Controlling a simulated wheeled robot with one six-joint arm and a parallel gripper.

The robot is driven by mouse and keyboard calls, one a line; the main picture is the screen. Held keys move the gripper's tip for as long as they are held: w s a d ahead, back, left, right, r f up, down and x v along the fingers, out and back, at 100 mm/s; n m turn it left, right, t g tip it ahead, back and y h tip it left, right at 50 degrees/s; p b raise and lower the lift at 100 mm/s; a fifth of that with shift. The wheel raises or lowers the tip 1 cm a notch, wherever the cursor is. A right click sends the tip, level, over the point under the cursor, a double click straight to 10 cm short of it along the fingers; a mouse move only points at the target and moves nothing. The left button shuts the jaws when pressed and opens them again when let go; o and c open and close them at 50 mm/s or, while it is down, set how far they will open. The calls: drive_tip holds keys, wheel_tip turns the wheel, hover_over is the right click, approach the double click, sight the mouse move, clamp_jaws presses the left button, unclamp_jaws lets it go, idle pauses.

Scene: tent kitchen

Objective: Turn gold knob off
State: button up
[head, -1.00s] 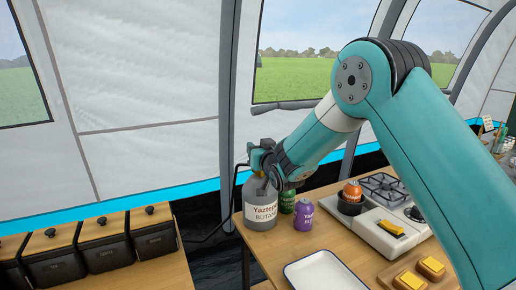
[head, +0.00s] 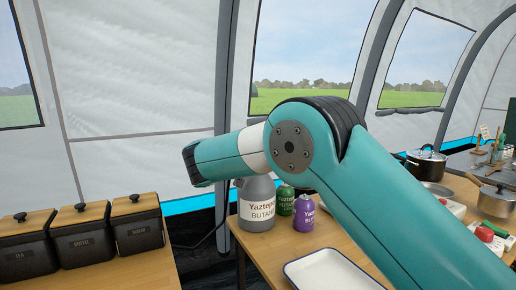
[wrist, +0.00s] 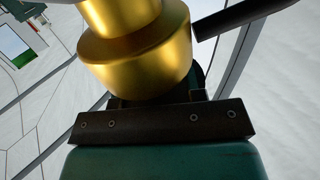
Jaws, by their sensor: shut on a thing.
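The gold knob (wrist: 135,65) is large, smooth and stepped in the wrist view, right in front of my gripper (wrist: 158,100). My gripper is shut on the gold knob; its dark bar and teal body fill the bottom of that view, and the finger contact is mostly hidden. In the head view my teal arm reaches left, and its gripper and the knob are not visible. A grey butane canister (head: 257,205) stands on the wooden table there, its top partly hidden by my forearm.
Green (head: 285,201) and purple (head: 304,213) canisters stand beside the grey one. A white tray (head: 327,262) lies in front. Dark lidded boxes (head: 88,247) sit at left. A black pot (head: 426,163) is at right. A dark rod (wrist: 240,14) crosses near the knob.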

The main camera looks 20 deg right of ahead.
drive_tip(key=shift+m+g+h+p, duration=0.3)
drive_tip(key=shift+m+g+h, duration=0.4)
drive_tip(key=shift+h, duration=0.2)
drive_tip(key=o, duration=0.9)
drive_tip(key=shift+d, duration=0.1)
drive_tip(key=shift+s, duration=0.1)
